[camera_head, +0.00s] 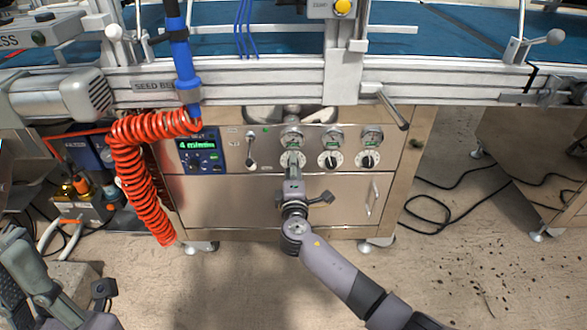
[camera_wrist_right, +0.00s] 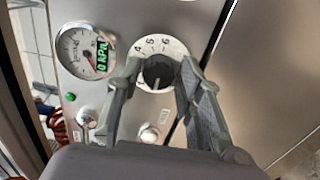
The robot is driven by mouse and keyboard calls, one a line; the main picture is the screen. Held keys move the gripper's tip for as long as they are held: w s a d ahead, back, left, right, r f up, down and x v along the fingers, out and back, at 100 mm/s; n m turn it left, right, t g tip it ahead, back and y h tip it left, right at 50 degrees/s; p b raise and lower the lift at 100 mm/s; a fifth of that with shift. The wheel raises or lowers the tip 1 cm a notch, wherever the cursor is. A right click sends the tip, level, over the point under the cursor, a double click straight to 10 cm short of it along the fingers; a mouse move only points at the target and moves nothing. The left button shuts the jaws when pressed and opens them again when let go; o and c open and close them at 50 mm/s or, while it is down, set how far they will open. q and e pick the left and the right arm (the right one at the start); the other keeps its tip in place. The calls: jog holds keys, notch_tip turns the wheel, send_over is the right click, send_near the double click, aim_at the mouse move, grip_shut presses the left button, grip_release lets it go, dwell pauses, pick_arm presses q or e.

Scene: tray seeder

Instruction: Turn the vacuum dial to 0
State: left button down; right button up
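A round white dial with a dark knob (camera_wrist_right: 158,72) shows in the right wrist view, with the numbers 4, 5 and 6 readable along its upper edge. In the head view it is the leftmost of three dials (camera_head: 293,157) on the steel panel. My right gripper (camera_wrist_right: 161,66) is open, with one finger on each side of the knob. Gaps seem to show beside the knob; contact is not clear. The fingers hide the dial's sides, and the knob's pointer is hard to read. My left gripper (camera_head: 35,272) is low at the left edge, its fingers unclear.
A gauge (camera_wrist_right: 80,52) beside the dial carries a green "0 kPa" readout. Two more dials (camera_head: 332,159) (camera_head: 368,160) sit to the right, a lever switch (camera_head: 251,150) and a blue display (camera_head: 200,149) to the left. A red coiled hose (camera_head: 140,180) hangs at the left. A handle (camera_head: 393,108) juts out above right.

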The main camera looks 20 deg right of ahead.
jog(key=shift+o, duration=0.9)
jog(key=v, duration=1.2)
jog(key=shift+r, duration=0.1)
